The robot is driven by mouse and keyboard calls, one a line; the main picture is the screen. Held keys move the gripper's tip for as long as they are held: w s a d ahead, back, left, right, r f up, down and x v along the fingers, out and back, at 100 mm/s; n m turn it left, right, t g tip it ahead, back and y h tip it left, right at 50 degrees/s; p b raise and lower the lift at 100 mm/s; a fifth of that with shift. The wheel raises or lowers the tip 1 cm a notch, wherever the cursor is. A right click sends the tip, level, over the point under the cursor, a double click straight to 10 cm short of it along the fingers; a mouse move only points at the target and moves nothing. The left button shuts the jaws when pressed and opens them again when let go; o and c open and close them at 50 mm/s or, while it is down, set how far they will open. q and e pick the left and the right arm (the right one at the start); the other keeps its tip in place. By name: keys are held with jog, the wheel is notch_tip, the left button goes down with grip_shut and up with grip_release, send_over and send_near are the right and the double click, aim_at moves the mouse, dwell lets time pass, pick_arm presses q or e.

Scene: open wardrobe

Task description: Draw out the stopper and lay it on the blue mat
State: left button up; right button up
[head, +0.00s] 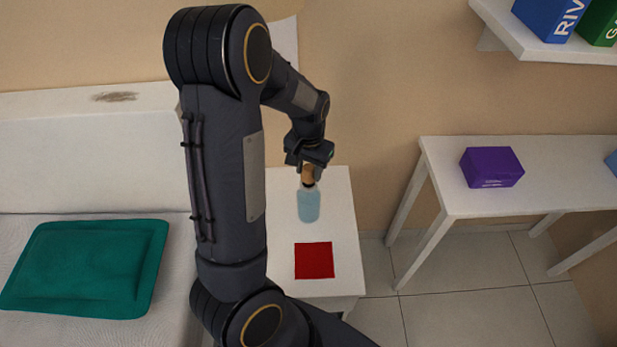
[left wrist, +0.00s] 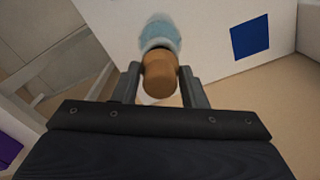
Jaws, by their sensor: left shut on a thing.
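The brown stopper (head: 308,176) is between the fingers of my left gripper (head: 309,164), which is shut on it. In the left wrist view the stopper (left wrist: 160,78) sits between both fingers. The light blue bottle (head: 308,206) stands upright on the white bedside table, right below the stopper. Its blurred top shows beyond the stopper in the left wrist view (left wrist: 160,36). I cannot tell whether the stopper is still inside the neck. The blue mat (left wrist: 250,39) lies on the white table top in the left wrist view; my arm hides it in the head view. My right gripper is not in view.
A red mat (head: 314,260) lies on the bedside table (head: 337,200) in front of the bottle. A bed with a green pillow (head: 86,268) is at left. A white table at right holds a purple box (head: 491,167). A shelf (head: 545,48) hangs at upper right.

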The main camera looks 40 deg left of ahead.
pick_arm(q)
jog(key=shift+r, duration=0.3)
jog(key=shift+r+p, duration=1.9)
jog(key=shift+r, duration=0.05)
